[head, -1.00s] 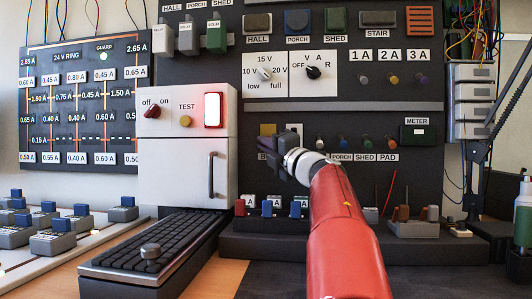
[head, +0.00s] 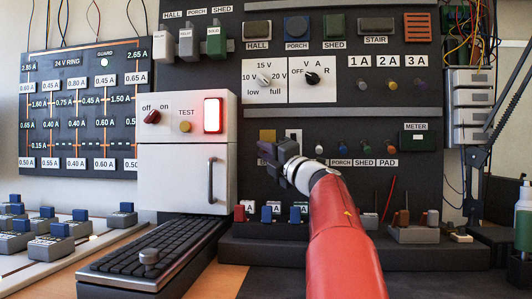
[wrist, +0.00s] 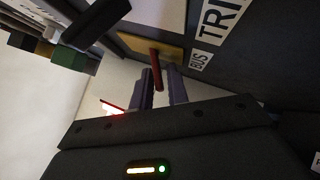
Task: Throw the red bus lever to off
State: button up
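The red bus lever (wrist: 156,72) stands out from a brass plate (wrist: 146,44) beside the labels BUS and TRIP in the wrist view. In the head view the brass plate (head: 267,135) shows above my gripper (head: 276,158), which hides the lever there. In the wrist view my gripper (wrist: 163,88) has its two fingers apart, with the lever's end between them. A gap shows between the lever and the right finger; I cannot tell whether the left finger touches it.
A white cabinet (head: 186,154) with a handle, an off/on knob (head: 152,117) and a lit red-framed lamp (head: 213,115) stands left of my gripper. A white switch plate (head: 293,135) is close on the right. Small breakers (head: 267,214) sit below.

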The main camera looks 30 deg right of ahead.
jog(key=s+d+f, duration=0.1)
jog(key=s+d, duration=0.3)
jog(key=s, duration=1)
jog(key=shift+s, duration=0.15)
